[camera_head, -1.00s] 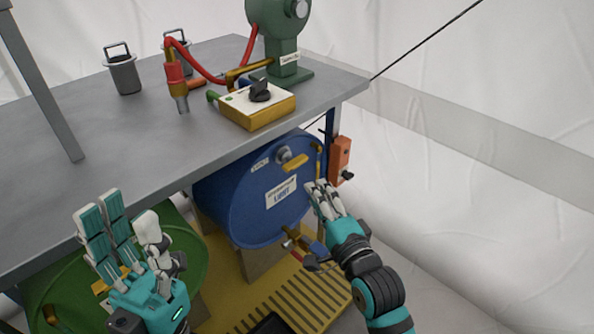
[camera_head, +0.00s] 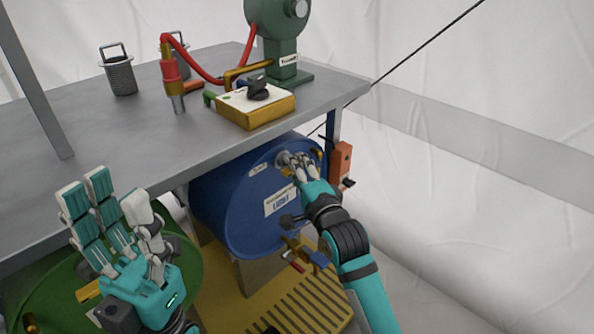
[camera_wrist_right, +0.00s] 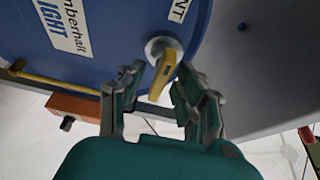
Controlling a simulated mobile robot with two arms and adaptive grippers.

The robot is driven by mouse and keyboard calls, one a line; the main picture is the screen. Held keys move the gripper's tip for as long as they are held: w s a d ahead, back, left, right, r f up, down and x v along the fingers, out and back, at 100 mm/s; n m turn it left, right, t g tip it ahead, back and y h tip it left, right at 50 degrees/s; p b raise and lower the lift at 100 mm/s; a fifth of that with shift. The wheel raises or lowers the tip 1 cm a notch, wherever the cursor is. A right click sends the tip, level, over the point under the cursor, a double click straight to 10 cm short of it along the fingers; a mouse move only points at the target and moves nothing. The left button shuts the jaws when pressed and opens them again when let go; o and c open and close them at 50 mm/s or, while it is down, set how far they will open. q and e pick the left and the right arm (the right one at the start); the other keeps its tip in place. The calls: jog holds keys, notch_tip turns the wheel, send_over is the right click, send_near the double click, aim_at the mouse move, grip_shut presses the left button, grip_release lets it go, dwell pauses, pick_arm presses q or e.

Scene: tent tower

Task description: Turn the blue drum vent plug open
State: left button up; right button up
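The blue drum (camera_head: 235,205) lies on its side under the table, its end with the "LIGHT" label facing me. Its vent plug, a grey round boss with a yellow handle (camera_wrist_right: 166,68), sits near the top of that end. In the head view my right gripper (camera_head: 296,163) is at the plug and mostly covers it. In the right wrist view this gripper (camera_wrist_right: 155,90) has its fingers apart on either side of the yellow handle, with gaps visible; I see no firm contact. My left gripper (camera_head: 108,212) is open and empty, in front of the green drum.
The grey table (camera_head: 130,135) edge is just above the blue drum. A brass tap (camera_head: 305,252) is low on the drum's front. An orange box (camera_head: 341,160) hangs on the table leg. The green drum (camera_head: 60,285) lies at left.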

grip_shut()
